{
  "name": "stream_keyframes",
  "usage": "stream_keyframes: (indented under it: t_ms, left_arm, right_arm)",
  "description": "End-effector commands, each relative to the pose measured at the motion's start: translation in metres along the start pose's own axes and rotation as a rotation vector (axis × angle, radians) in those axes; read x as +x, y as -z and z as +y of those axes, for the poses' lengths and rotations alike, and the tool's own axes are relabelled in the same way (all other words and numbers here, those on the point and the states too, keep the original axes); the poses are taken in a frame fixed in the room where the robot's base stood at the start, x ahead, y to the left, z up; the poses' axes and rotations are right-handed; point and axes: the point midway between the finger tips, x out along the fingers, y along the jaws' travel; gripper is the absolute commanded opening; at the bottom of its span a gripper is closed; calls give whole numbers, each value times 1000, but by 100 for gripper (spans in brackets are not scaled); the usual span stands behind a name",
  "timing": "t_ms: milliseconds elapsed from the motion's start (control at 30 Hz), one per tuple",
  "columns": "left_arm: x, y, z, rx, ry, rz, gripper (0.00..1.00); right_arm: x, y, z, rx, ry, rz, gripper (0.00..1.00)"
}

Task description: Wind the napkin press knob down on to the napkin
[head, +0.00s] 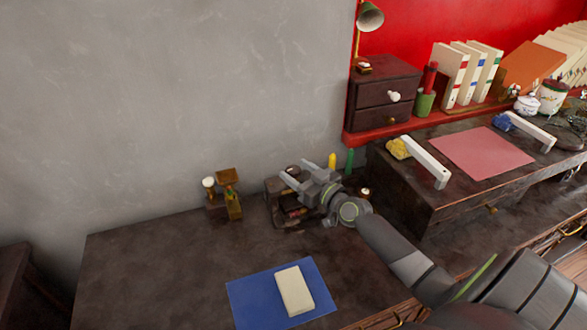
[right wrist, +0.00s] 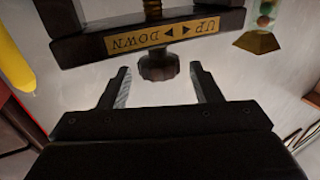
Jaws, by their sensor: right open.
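The napkin press is a dark wooden frame (head: 275,190) on the desk near the wall. In the right wrist view its beam (right wrist: 85,45) shows upside down, with a brass "UP DOWN" arrow plate. Its dark ribbed knob (right wrist: 158,67) points toward my right gripper (right wrist: 160,72), which is open. The knob lies ahead of the gap between the two fingers, and neither finger visibly grips it. In the head view my right gripper (head: 287,172) is over the press and hides part of it. The napkin cannot be made out clearly. My left gripper is not in view.
A small brass-and-wood stand (head: 228,195) is left of the press. Yellow (head: 332,161) and green (head: 350,160) upright items stand behind to the right. A blue mat (head: 245,300) with a cream block (head: 294,290) lies in front. The desk's left side is clear.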

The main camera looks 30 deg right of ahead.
Motion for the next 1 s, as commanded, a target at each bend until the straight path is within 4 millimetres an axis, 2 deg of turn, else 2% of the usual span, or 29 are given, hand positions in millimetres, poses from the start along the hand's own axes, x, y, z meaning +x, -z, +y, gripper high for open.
stream_keyframes:
  t_ms: [200,533,833,867,1000]
  left_arm:
    - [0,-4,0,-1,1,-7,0]
    - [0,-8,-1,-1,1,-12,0]
    - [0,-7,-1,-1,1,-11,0]
    - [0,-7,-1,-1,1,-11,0]
    - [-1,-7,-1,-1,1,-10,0]
  right_arm:
    - [18,0,0,0,0,-1,58]
    - [20,0,0,-1,0,-1,57]
    - [20,0,0,-1,0,-1,18]
    - [20,0,0,-1,0,-1,15]
    - [20,0,0,-1,-1,-1,15]
